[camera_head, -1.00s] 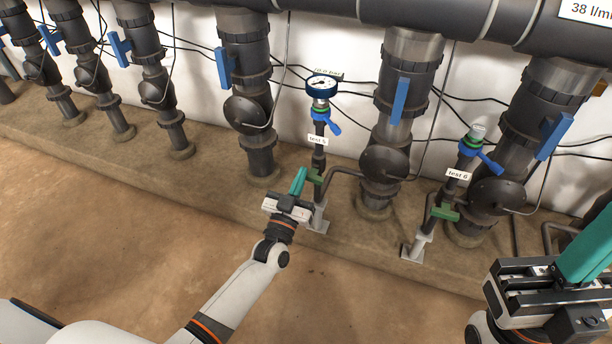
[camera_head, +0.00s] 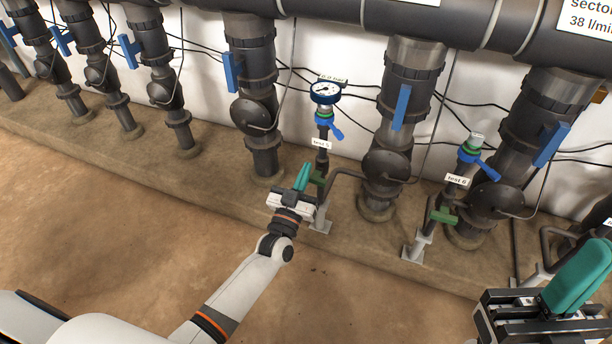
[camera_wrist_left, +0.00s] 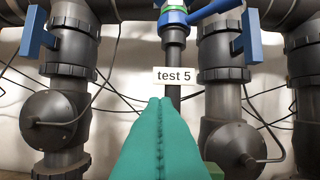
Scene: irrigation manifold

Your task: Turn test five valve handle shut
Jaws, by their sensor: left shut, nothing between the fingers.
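The test 5 riser carries a blue lever handle (camera_head: 336,131) that slants down to the right below a round gauge (camera_head: 325,92). The lever also shows at the top of the left wrist view (camera_wrist_left: 214,9), partly cut off. A white "test 5" label (camera_head: 321,143) hangs under it, and a green handle (camera_head: 318,178) sits lower on the same riser. My left gripper (camera_head: 303,176) is shut and empty, its teal fingers pointing up beside the green handle, below the blue lever. Whether it touches the green handle is unclear. My right gripper (camera_head: 578,277) is at the lower right, its jaw opening unclear.
A test 6 riser (camera_head: 465,160) with its own blue lever and green handle stands to the right. Thick dark pipes with blue handles (camera_head: 401,107) flank test 5. Thin black cables run along the white wall. The brown floor in front is clear.

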